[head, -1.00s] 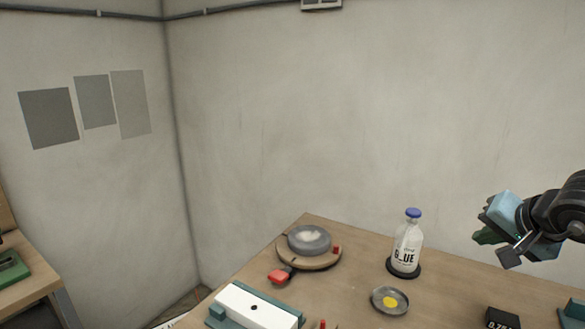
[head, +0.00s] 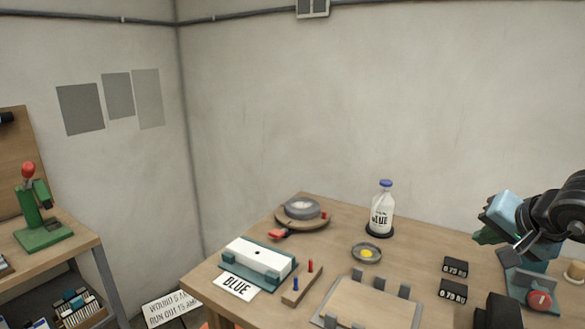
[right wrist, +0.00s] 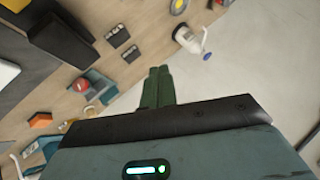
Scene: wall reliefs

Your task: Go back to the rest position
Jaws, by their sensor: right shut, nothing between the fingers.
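My right gripper (head: 487,238) is in the right of the head view, raised above the right part of the workbench, with nothing in it. In the right wrist view its green fingers (right wrist: 158,88) are together, over the edge between bench and pale wall. It touches none of the bench objects. My left gripper is not in view.
The workbench (head: 335,262) holds a glue bottle (head: 381,212), a small dish with yellow (head: 366,253), a round turntable (head: 302,212), a white block in a teal holder (head: 259,260) and small black blocks (head: 454,267). A green press (head: 42,222) stands on the left table.

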